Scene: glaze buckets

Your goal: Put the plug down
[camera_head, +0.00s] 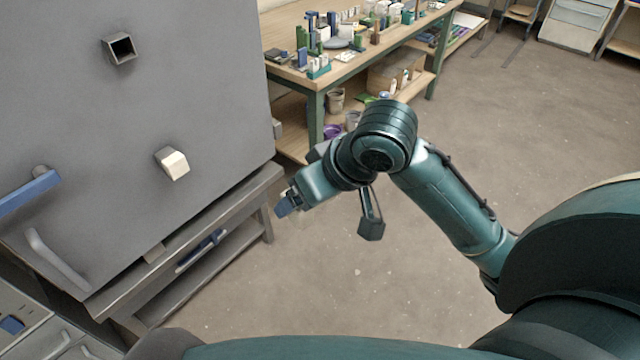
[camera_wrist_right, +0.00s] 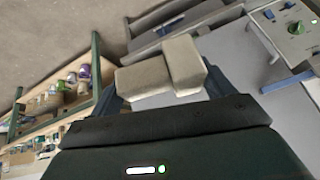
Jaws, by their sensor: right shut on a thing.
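My right gripper (camera_head: 284,206) is in front of the grey kiln's right edge, over the floor. In the right wrist view, the gripper (camera_wrist_right: 168,88) is shut on a beige plug (camera_wrist_right: 146,77), made of two blocky parts set at an angle. The plug is held in the air; in the head view it is mostly hidden by the gripper. A second pale plug (camera_head: 174,164) sticks out of the kiln face (camera_head: 80,110). Above it is an open, dark square port (camera_head: 121,47). My left gripper is not in view.
The kiln stands on a grey metal stand with a lower shelf (camera_head: 225,250). A wooden worktable (camera_head: 290,55) crowded with small samples stands behind, with buckets on its lower shelf. The floor at right is clear.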

